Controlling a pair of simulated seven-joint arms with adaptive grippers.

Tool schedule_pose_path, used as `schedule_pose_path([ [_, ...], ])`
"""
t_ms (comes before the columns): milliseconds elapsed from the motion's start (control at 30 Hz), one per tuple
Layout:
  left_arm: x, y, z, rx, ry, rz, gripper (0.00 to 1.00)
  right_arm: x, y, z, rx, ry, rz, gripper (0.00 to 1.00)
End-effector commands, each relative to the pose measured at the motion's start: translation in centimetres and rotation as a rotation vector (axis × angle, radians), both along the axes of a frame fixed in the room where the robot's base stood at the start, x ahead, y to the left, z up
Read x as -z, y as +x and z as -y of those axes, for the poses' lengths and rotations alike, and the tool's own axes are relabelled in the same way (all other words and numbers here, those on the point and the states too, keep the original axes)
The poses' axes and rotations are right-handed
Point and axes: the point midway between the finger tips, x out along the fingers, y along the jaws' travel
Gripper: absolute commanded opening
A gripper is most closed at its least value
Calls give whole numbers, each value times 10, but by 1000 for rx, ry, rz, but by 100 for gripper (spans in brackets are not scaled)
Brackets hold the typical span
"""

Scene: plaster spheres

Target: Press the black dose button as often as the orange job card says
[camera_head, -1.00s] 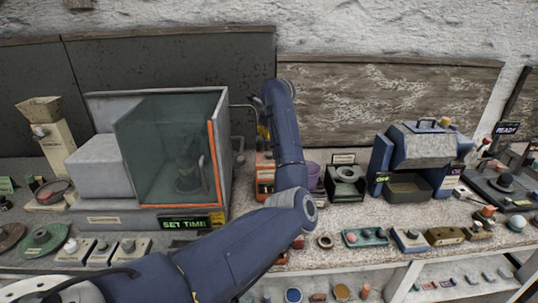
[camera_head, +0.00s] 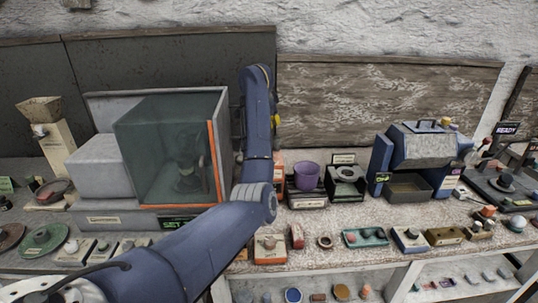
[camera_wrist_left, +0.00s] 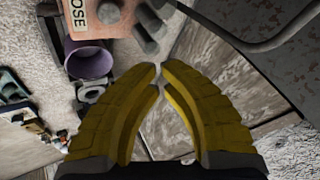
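A salmon-orange dispenser housing lettered "...OSE" (camera_wrist_left: 88,20) is at the top left of the left wrist view. A dark round knob (camera_wrist_left: 108,12), which looks like the dose button, sits on it. In the head view a sliver of the housing (camera_head: 279,164) shows beside my arm; the rest is hidden. A purple cup (camera_wrist_left: 90,60) stands next to it, also visible in the head view (camera_head: 306,176). My left gripper (camera_wrist_left: 158,70) has its yellow fingertips almost together, with nothing between them, apart from the knob. In the head view my arm mostly hides it. I cannot make out the orange job card.
A glass-fronted cabinet (camera_head: 165,150) stands left of my forearm. A small dark stand (camera_head: 345,182) and a blue-grey machine (camera_head: 425,150) stand to the right. Several small button boxes and trays, such as a green tray (camera_head: 365,237), line the bench's front edge.

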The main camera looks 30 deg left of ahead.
Motion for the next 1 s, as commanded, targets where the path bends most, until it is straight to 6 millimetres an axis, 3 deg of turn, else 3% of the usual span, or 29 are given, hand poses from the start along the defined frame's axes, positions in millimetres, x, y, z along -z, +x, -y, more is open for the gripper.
schedule_pose_path([
  [567,3,0,1,-12,-17,4,0,0,0,0,0,0,0,0],
  [1000,48,-1,0,-12,-16,1,0,0,0,0,0,0,0,0],
])
